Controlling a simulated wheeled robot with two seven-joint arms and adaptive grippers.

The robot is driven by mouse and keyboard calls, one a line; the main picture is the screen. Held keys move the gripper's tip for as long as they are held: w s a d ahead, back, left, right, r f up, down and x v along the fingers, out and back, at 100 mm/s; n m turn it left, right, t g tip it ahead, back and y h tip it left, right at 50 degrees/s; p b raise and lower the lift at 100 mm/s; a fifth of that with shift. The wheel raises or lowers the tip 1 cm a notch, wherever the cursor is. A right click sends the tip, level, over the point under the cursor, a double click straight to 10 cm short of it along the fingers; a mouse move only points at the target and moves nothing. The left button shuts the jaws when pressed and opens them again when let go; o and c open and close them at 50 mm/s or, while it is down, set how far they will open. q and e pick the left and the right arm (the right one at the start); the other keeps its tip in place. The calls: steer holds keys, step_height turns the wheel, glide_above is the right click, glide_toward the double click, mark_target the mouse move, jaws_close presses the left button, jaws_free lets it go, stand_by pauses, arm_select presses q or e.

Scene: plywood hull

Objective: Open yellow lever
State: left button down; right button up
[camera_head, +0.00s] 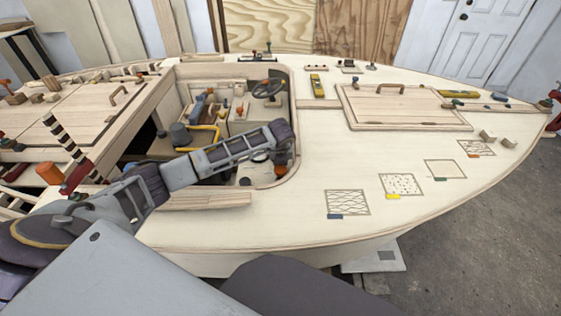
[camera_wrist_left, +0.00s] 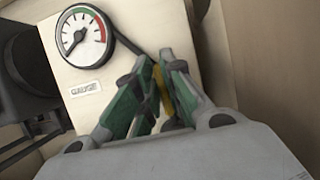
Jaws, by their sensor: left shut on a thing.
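The yellow lever (camera_wrist_left: 163,95) shows in the left wrist view as a narrow yellow strip between the green-padded fingers of my left gripper (camera_wrist_left: 157,70). The fingers are shut on it, and they hide much of it. The lever is in front of a pale panel with a round gauge (camera_wrist_left: 82,34) and a "GAUGE" label (camera_wrist_left: 86,86). In the head view, my left arm reaches over the hull's side into the open cockpit (camera_head: 222,150). Its fingers and the lever cannot be made out there. My right gripper is not in view.
A yellow bent bar (camera_head: 216,131) and a dark steering wheel (camera_head: 267,89) are in the cockpit. The cockpit's raised rim (camera_head: 293,110) is close to my left wrist. A hatch with a handle (camera_head: 400,108) lies on the deck to the right.

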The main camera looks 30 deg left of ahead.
arm_select(q)
steer(key=c, duration=1.5)
jaws_free()
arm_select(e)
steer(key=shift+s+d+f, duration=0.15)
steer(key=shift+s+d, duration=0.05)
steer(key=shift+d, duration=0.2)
arm_select(q)
steer(key=shift+s+d+r, duration=0.1)
steer(key=shift+s+r, duration=0.05)
steer(key=shift+r, duration=0.35)
steer(key=v, duration=1.1)
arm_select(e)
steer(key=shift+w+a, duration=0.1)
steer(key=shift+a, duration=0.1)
arm_select(q)
steer(key=shift+r, duration=0.1)
